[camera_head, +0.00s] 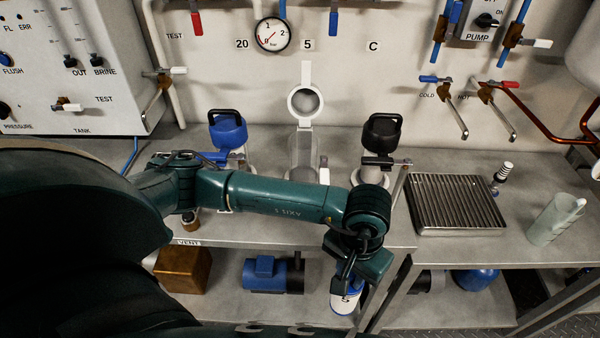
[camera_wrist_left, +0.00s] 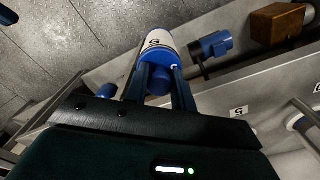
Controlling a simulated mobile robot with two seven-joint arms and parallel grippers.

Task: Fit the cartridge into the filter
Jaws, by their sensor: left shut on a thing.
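The cartridge (camera_head: 345,299) is white with a 5 printed on it and has blue ends. My left gripper (camera_head: 352,280) is shut on its blue end and holds it in front of the bench's front edge, below the worktop. The wrist view shows the cartridge (camera_wrist_left: 159,45) between the two fingers of my left gripper (camera_wrist_left: 161,82). The filter below the label 5 has a clear bowl (camera_head: 303,149) with its round lid (camera_head: 304,101) swung up. Its lower part is partly hidden by my left arm. My right gripper is not in view.
A blue-capped filter (camera_head: 228,130) stands left of the open filter and a black-capped one (camera_head: 383,133) right of it. A ribbed drain tray (camera_head: 457,203) and a beaker (camera_head: 556,220) are on the right worktop. A blue pump (camera_head: 274,275) and copper box (camera_head: 183,268) sit below.

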